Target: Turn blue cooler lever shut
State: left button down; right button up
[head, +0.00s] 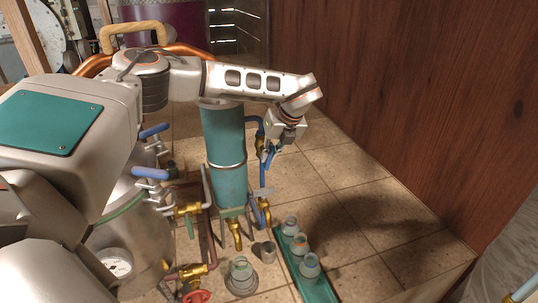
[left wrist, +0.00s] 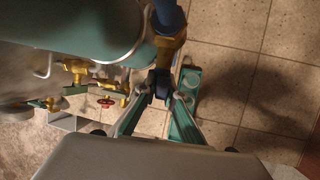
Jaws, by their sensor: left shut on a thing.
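The cooler is a teal upright cylinder (head: 223,145); it also shows in the left wrist view (left wrist: 85,28). A brass valve (left wrist: 170,50) sits on a blue pipe (left wrist: 170,15) beside it. The blue lever (left wrist: 159,86) sticks out from this valve towards my left gripper. My left gripper (left wrist: 160,92) is shut on the blue lever, with a teal finger on either side of it. In the head view my left gripper (head: 272,150) is at the cooler's right side, where its wrist and fingers partly hide the valve and lever. My right gripper is not in view.
A green tray (head: 318,290) with several small bottles stands on the tiles at the front. A metal vessel with a gauge (head: 116,263), brass taps (head: 188,209) and a red handwheel (head: 197,296) are at the left. A wooden wall (head: 420,90) bounds the right; tiles before it are clear.

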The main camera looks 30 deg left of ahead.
pick_arm(q)
jog(key=shift+d+y, duration=0.1)
jog(key=shift+y, duration=0.2)
jog(key=shift+w+d+m+g+y, duration=0.15)
jog(key=shift+m+g+y, duration=0.15)
jog(key=shift+g+y, duration=0.7)
jog(key=shift+f+m+g+y, duration=0.1)
jog(key=shift+m+g+y, duration=0.2)
jog(key=shift+g+y, duration=0.8)
jog(key=shift+g, duration=0.2)
jog(key=shift+f, duration=0.1)
jog(key=c, duration=2.1)
grip_release()
jog(key=shift+c, duration=0.2)
